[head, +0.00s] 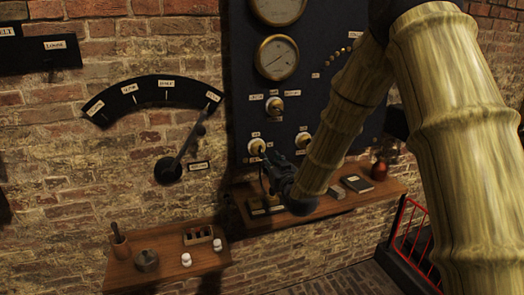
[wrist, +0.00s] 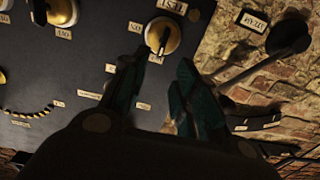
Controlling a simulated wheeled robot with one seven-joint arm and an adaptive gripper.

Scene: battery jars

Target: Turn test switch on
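In the head view the knob (head: 257,146) is at the panel's lower left. My gripper (wrist: 162,62) is open and empty, its two dark fingers apart and pointing at the knob. The left finger's tip is close to the pointer's end; I cannot tell whether they touch. In the head view my gripper (head: 266,164) is just below and right of the knob, partly hidden by my arm.
Two similar knobs, an upper one (head: 274,105) and a right one (head: 303,141), are nearby. A wall lever (head: 182,155) stands left of the panel. A wooden shelf (head: 334,203) with a dark book (head: 357,183) lies below; a lower shelf (head: 205,262) holds small items.

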